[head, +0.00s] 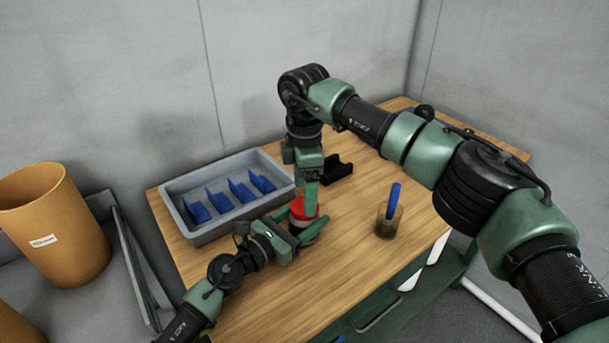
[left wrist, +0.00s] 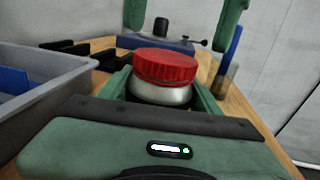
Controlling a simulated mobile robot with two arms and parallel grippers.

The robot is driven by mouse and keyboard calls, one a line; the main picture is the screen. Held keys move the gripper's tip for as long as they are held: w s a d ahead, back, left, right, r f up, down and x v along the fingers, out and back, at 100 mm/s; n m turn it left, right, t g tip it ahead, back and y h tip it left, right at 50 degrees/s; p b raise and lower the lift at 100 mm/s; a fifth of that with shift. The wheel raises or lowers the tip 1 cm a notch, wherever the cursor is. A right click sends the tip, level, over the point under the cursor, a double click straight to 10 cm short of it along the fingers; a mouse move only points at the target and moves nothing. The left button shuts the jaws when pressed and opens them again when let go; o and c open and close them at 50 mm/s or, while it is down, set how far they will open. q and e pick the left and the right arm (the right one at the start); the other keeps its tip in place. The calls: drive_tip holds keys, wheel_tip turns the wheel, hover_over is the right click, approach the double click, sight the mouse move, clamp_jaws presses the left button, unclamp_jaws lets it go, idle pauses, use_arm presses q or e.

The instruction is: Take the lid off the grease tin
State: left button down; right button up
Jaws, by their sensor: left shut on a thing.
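The grease tin (left wrist: 160,94) has a pale metallic body and a ribbed red lid (left wrist: 165,66), which sits on top of it. In the head view the red lid (head: 304,208) shows near the middle of the table, and the body is mostly hidden. My left gripper (head: 306,228) is shut on the tin's body from the front left, one finger on each side in the left wrist view. My right gripper (head: 309,190) points down from above. In the left wrist view its two fingers (left wrist: 185,25) are wide apart above the lid, with nothing between them.
A grey tray (head: 200,232) with blue dividers stands left of the tin. A clear cup (head: 387,224) with a blue-handled tool is to the right. A black holder (head: 337,170) lies behind. The wooden table (head: 350,262) is clear in front.

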drive_tip(key=shift+f, duration=1.45)
